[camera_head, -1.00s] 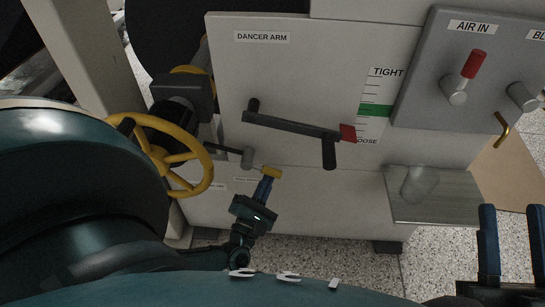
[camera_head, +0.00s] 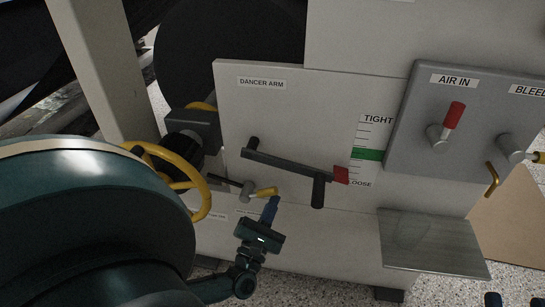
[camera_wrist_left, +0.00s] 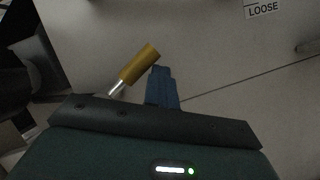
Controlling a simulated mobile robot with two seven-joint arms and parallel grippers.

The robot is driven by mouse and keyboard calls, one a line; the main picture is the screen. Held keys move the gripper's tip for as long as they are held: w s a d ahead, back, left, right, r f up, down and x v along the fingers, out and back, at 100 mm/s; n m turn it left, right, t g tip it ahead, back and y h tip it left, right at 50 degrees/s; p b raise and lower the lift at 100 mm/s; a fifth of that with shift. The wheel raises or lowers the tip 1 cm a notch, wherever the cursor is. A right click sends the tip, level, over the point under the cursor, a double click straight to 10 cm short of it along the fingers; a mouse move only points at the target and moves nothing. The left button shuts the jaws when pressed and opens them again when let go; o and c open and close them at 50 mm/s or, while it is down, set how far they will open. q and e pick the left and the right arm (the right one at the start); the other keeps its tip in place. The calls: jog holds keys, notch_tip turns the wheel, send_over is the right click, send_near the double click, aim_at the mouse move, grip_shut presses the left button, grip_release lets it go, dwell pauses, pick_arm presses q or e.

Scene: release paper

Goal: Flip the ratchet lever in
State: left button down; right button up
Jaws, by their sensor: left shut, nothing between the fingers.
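The ratchet lever is a grey hub with a yellow handle (camera_head: 266,191), low on the pale machine panel. Its handle points right and slightly up in the head view. My left gripper (camera_head: 271,204) is shut and empty, its blue fingertips just below the handle's end. In the left wrist view, the yellow handle (camera_wrist_left: 139,64) lies just left of and above the shut blue fingers (camera_wrist_left: 161,84). I cannot tell whether they touch. My right gripper (camera_head: 515,299) shows only two separated fingertips at the bottom right edge, open.
A yellow handwheel (camera_head: 190,187) stands just left of the lever. The black dancer arm (camera_head: 292,166) with its red tip is above and right. A metal shelf (camera_head: 430,243) juts out at right, below the grey air-valve box (camera_head: 408,145).

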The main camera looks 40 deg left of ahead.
pick_arm(q)
jog(key=shift+a+r+n+y, duration=0.2)
jog(key=shift+r+n+y, duration=0.3)
jog(key=shift+r+n, duration=0.45)
pick_arm(e)
jog(key=shift+w+r+y, duration=0.15)
jog(key=shift+r+y, duration=0.15)
jog(key=shift+r, duration=0.2)
